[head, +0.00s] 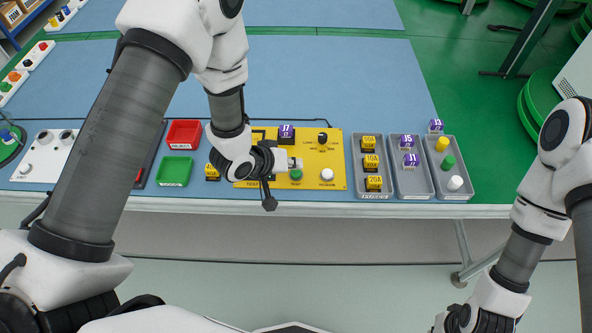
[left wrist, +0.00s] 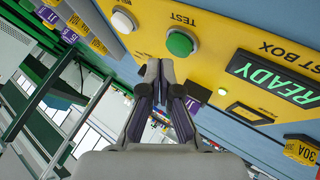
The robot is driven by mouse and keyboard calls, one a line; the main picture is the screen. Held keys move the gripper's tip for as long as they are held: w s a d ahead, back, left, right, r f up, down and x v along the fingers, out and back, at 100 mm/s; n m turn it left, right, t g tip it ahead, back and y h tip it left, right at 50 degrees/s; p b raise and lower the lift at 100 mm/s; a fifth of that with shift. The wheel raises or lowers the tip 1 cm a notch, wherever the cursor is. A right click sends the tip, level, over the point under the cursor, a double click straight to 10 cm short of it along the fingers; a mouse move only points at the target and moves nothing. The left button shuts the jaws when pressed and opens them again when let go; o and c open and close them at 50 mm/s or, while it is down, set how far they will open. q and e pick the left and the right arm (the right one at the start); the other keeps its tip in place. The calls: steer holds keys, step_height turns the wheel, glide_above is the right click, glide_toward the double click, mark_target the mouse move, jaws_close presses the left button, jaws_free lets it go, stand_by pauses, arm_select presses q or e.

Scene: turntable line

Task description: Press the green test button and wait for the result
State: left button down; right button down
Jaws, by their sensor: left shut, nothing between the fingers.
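The yellow test box (head: 335,165) lies on the blue table. Its green test button (head: 296,174) shows just below my left gripper (head: 287,164) in the head view. In the left wrist view the green button (left wrist: 180,42) stands just beyond the tips of my left gripper (left wrist: 158,68), which is shut and empty. A small gap seems to show there; contact cannot be told. The display (left wrist: 275,77) reads READY. A white button (left wrist: 122,21) is beside the green one. My right wrist is low at the right in the head view; its fingers do not show.
A red bin (head: 184,134) and a green bin (head: 174,171) stand left of the box. Grey trays (head: 371,138) with yellow and purple blocks, and a tray (head: 455,195) with coloured cylinders, stand to the right. A purple block (head: 286,131) sits on the box.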

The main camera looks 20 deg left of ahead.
mark_target(293, 173)
arm_select(q)
steer(key=shift+f, duration=0.35)
steer(key=shift+f+b, duration=0.35)
steer(key=shift+f, duration=0.1)
stand_by(0.5)
steer(key=shift+r, duration=0.15)
steer(key=shift+r+p, duration=0.75)
steer(key=shift+p, duration=0.1)
step_height(293, 173, up, 5)
steer(key=p, duration=0.4)
steer(key=shift+r+p, duration=0.1)
steer(key=shift+p, duration=0.2)
stand_by(0.4)
